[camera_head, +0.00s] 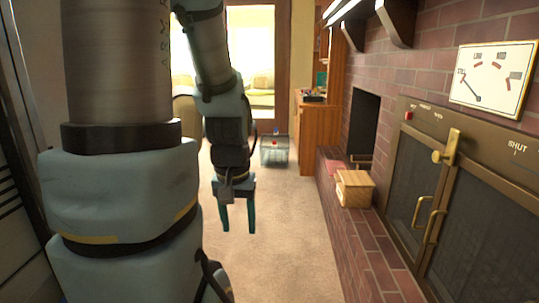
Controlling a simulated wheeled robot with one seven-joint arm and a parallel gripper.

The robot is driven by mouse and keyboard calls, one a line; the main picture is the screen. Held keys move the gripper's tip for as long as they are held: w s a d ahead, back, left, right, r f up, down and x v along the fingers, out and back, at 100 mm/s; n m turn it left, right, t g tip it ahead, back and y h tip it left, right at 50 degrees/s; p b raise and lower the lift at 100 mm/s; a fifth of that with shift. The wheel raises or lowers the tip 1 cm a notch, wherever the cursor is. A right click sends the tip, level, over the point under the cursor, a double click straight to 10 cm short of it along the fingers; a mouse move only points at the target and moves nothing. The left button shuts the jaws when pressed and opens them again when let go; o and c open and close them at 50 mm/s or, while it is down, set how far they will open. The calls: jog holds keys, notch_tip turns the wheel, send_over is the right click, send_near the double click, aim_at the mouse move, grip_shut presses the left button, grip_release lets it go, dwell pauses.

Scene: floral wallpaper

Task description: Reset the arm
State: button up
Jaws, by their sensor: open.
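My arm fills the left side of the head view and reaches forward, then bends down. My gripper (238,228) hangs at its end with the fingers pointing down. Its two teal fingers are spread apart, with only carpet showing between them. It is open and empty, above the beige carpet (285,245). The large arm links in front hide much of the left side of the room.
A brick fireplace with a raised hearth (368,245) and dark doors (452,220) runs along the right. A clear bin (274,152) and a wooden cabinet (319,127) stand farther back. Carpet between is clear.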

notch_tip(320, 180, up, 12)
jog(key=p, duration=1)
jog(key=shift+r+p, duration=0.15)
jog(key=shift+p, duration=0.2)
dwell(2.0)
